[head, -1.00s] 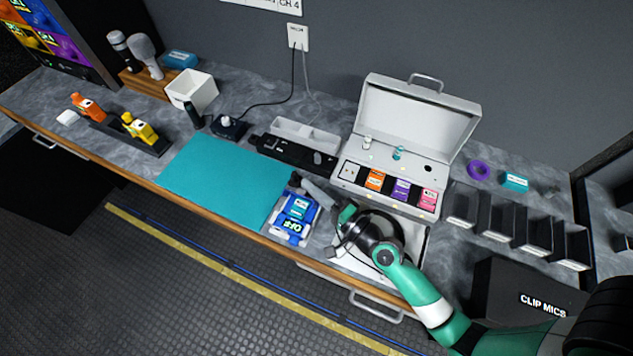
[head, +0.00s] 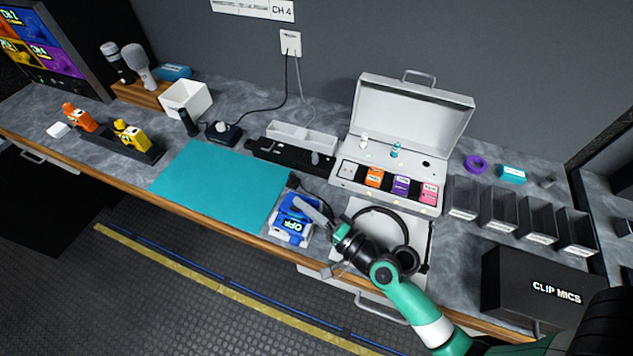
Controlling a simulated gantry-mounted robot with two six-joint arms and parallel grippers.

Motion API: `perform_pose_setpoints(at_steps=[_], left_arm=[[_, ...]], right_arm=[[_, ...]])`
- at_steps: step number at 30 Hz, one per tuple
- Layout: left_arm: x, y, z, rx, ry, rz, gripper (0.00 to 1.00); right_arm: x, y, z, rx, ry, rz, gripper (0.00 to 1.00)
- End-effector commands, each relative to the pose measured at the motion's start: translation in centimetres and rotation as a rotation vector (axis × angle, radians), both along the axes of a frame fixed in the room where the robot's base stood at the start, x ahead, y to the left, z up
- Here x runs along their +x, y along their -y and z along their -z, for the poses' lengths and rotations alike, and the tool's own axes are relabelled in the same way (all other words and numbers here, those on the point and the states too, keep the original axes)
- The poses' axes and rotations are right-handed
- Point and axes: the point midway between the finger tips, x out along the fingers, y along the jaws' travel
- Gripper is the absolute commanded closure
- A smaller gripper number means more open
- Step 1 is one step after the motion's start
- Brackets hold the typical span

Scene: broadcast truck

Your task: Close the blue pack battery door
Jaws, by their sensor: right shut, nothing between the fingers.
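The blue pack (head: 291,222) lies on a small pale holder near the front edge of the counter, just right of the teal mat. Its dark face shows light lettering that reads like "OFF". My right gripper (head: 303,208) comes in from the right with its grey fingers shut and empty. The fingers lie over the pack's upper right part in the picture and hide some of it. I cannot tell whether they touch it. The battery door is not clearly distinguishable, so I cannot tell its position. My left gripper is not in view.
A headset (head: 405,258) lies on a white tray right of the pack, partly under my arm. Behind stands an open white case (head: 410,115) with coloured packs. Dark bins (head: 498,207) stand to the right. The teal mat (head: 215,180) is clear.

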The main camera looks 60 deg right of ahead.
Motion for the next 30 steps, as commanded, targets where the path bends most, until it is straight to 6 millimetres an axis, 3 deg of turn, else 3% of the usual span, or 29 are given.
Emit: perform_pose_setpoints(at_steps=[23,26,30], left_arm=[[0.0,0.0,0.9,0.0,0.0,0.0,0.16],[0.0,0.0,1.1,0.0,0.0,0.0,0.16],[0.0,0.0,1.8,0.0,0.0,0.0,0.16]], right_arm=[[0.0,0.1,0.4,0.002,-0.001,0.001,1.0],[-0.6,0.1,0.5,0.002,-0.001,0.001,1.0],[-3.0,-0.1,0.9,0.003,-0.002,0.002,1.0]])
